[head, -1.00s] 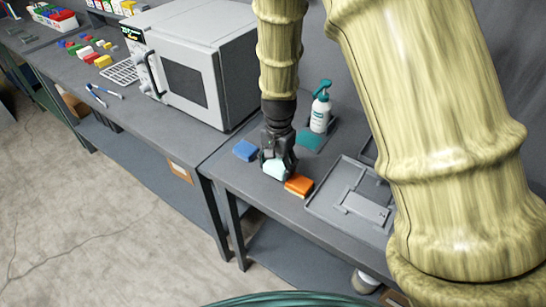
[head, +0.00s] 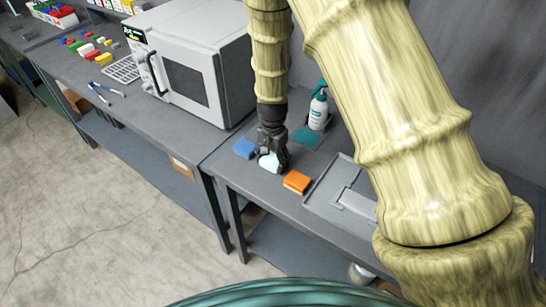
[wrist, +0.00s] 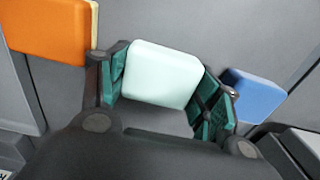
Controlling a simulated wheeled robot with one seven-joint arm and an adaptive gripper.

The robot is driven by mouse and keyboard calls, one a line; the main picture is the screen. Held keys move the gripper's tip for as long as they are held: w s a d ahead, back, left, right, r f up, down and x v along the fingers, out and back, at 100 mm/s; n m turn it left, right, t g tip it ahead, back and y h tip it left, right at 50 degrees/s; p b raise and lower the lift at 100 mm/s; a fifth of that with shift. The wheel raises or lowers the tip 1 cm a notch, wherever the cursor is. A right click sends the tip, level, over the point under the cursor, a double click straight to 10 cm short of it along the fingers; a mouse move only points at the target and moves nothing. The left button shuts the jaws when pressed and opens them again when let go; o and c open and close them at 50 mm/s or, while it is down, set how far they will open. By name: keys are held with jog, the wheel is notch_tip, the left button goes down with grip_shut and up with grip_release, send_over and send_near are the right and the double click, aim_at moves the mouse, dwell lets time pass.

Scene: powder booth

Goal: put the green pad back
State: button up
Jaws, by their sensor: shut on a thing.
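My gripper (head: 273,160) is shut on a pale mint-green pad (head: 267,162), low at the bench top. In the wrist view the pale green pad (wrist: 162,75) sits between the two teal-lined fingers of my gripper (wrist: 160,92). I cannot tell whether the pad touches the bench. A blue pad (head: 245,148) lies to its left and an orange pad (head: 297,181) to its right in the head view. In the wrist view the orange pad (wrist: 45,30) is at upper left and the blue pad (wrist: 254,96) at right. Both stand apart from the held pad.
A flat teal piece (head: 306,138) lies behind the gripper, by a white pump bottle (head: 318,110). A grey tray (head: 325,196) is right of the orange pad. A microwave (head: 190,70) stands on the left bench. My arm hides part of the bench at right.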

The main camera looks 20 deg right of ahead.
aim_at(273, 158)
jog(key=shift+w+f, duration=0.1)
jog(key=o, duration=1)
jog(key=shift+f, duration=0.15)
jog(key=shift+r+b, duration=2.05)
jog(key=shift+r, duration=4.2)
